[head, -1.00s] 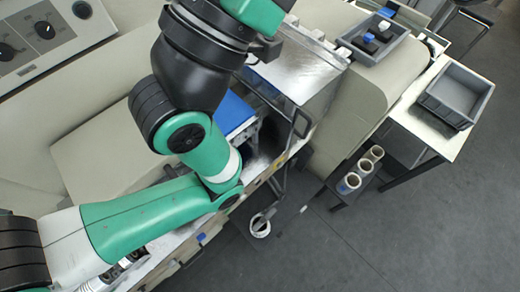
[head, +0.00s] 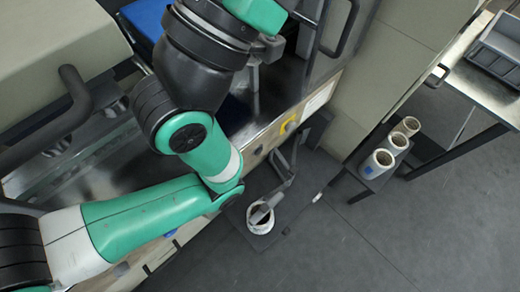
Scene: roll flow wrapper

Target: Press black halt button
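I cannot make out the black halt button for certain. The wrapper's front strip (head: 268,140) carries a yellow part (head: 289,123) and small round fittings, too small to identify. My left arm crosses the left half of the head view and bends up to the top edge. It covers part of the machine, and its gripper is out of the frame. My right arm and gripper are not in view.
A white roll (head: 260,219) sits on a low holder by the machine's front. Several white rolls (head: 376,163) stand on a small dark stand at right. A grey tray (head: 497,45) lies on a table at upper right. The floor at lower right is clear.

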